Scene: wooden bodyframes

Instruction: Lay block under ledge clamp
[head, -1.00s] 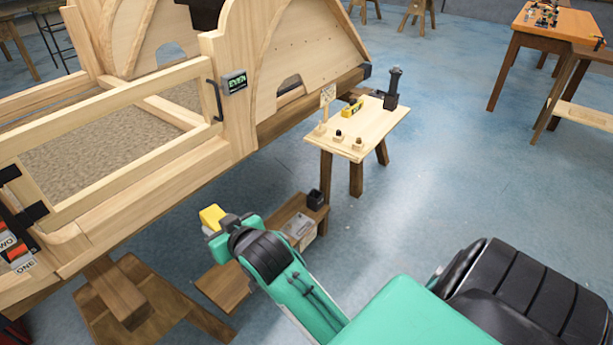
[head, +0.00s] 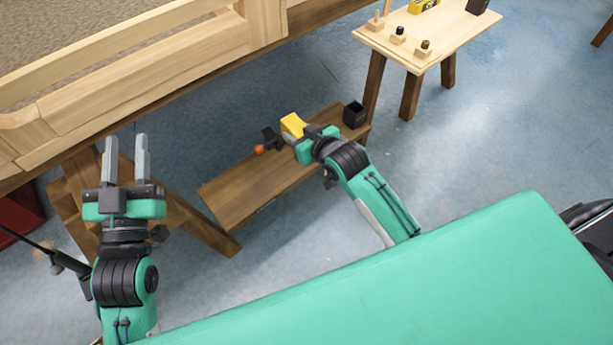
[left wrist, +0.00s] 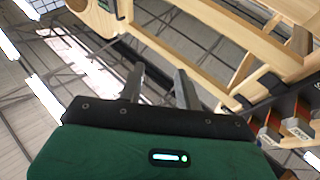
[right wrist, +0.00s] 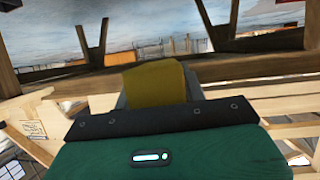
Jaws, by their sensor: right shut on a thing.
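A yellow block (head: 291,124) is held by my right gripper (head: 300,130) above the low wooden ledge (head: 240,190). The same block also shows in the right wrist view (right wrist: 156,84), between the fingers. A black clamp-like piece with an orange knob (head: 260,149) shows just left of the block; I cannot tell whether the two touch. My arm hides part of the ledge. My left gripper (head: 126,142) is open and empty, fingers up, left of the ledge. Its two separated fingers also show in the left wrist view (left wrist: 158,82).
A black open box (head: 354,114) stands at the ledge's right end. A small wooden table (head: 440,45) with pegs and a yellow level (head: 424,5) is at the upper right. The large wooden bodyframe (head: 150,65) spans the upper left. Blue floor between is clear.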

